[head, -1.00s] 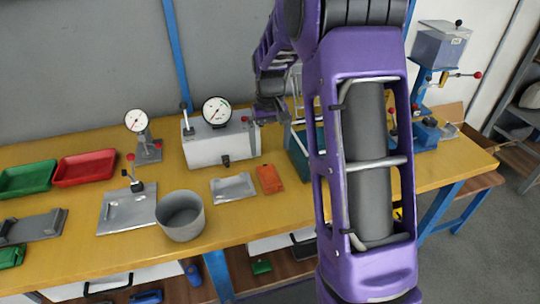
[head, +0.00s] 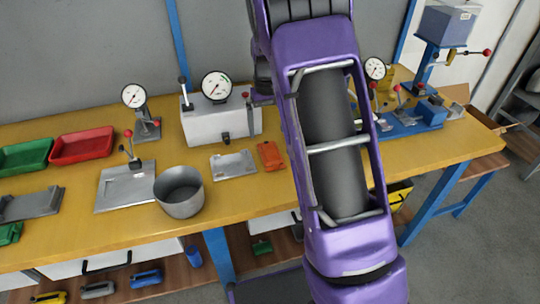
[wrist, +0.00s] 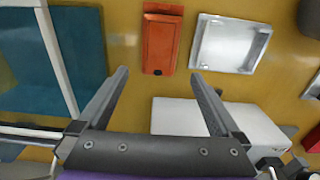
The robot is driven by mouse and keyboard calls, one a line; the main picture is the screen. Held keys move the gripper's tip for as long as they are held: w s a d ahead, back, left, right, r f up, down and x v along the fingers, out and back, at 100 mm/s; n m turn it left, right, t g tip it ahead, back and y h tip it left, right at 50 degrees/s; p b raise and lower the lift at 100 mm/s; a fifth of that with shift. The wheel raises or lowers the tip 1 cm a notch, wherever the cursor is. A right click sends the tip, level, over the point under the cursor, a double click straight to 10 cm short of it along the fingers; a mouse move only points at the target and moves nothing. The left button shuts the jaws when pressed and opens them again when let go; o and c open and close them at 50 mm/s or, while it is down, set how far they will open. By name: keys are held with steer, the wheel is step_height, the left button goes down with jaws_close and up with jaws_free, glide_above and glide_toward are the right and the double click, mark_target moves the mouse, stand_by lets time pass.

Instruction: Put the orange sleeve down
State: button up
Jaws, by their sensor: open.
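The orange sleeve (head: 269,155) lies flat on the yellow workbench in the head view, just right of a small grey metal tray (head: 233,165). In the wrist view the orange sleeve (wrist: 161,42) lies at the top middle, beside the pale tray (wrist: 230,43). My gripper (wrist: 160,74) is open in the wrist view, with nothing between its fingers. The sleeve lies beyond the fingertips, apart from them. In the head view my gripper is hidden behind my purple arm.
A white box with a gauge (head: 222,122) stands behind the sleeve. A grey pot (head: 180,190) stands to the left, with red (head: 82,146) and green (head: 24,158) bins farther left. A blue press fixture (head: 410,118) stands right. A teal panel (wrist: 80,55) lies left in the wrist view.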

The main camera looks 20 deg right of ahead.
mark_target(268, 147)
steer(key=shift+f+b, duration=0.5)
steer(key=shift+f, duration=2.75)
